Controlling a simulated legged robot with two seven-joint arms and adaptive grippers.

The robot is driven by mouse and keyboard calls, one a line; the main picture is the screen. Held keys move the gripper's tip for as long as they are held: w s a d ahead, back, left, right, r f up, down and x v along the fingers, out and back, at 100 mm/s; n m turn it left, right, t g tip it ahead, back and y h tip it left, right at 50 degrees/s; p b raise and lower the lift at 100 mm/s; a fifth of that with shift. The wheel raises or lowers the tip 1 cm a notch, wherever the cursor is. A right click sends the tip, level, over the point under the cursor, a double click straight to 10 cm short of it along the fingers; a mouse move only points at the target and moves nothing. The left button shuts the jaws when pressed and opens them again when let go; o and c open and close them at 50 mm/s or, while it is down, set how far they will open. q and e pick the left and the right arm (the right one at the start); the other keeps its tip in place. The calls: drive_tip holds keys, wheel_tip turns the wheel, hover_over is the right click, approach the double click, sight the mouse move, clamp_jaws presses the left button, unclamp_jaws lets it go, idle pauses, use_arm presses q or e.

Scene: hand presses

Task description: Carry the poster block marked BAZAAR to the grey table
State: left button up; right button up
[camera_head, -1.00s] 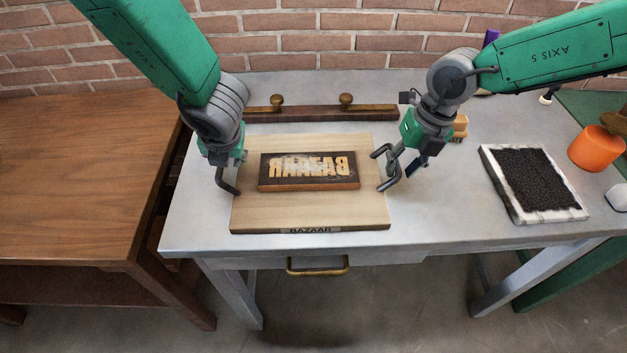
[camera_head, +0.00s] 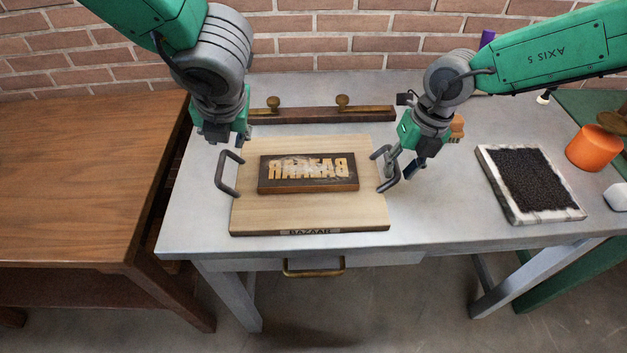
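The poster block marked BAZAAR is a pale wooden board (camera_head: 310,212) with a BAZAAR label on its front edge and a dark handle at each side. A dark plate (camera_head: 308,186) with reversed, raised BAZAAR letters lies on it. The board rests flat on the grey table (camera_head: 200,215). My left gripper (camera_head: 222,138) is above and behind the left handle (camera_head: 228,173), clear of it; its fingers look apart, with nothing between them. My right gripper (camera_head: 406,166) is beside the right handle (camera_head: 384,157); its fingers look apart, and contact with the handle is unclear.
A wooden bar with brass knobs (camera_head: 320,115) lies behind the board. A tray of black material (camera_head: 525,180), an orange pot (camera_head: 592,148) and a white object (camera_head: 616,196) are at the right. A brown wooden table (camera_head: 80,180) stands at the left.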

drive_tip(key=shift+r, duration=0.3)
use_arm(q)
drive_tip(key=shift+s+a+r, duration=0.1)
drive_tip(key=shift+a+r, duration=0.15)
drive_tip(key=shift+a, duration=0.1)
use_arm(e)
wheel_tip(320, 180, up, 11)
drive_tip(key=d, duration=0.2)
drive_tip(key=shift+w, duration=0.2)
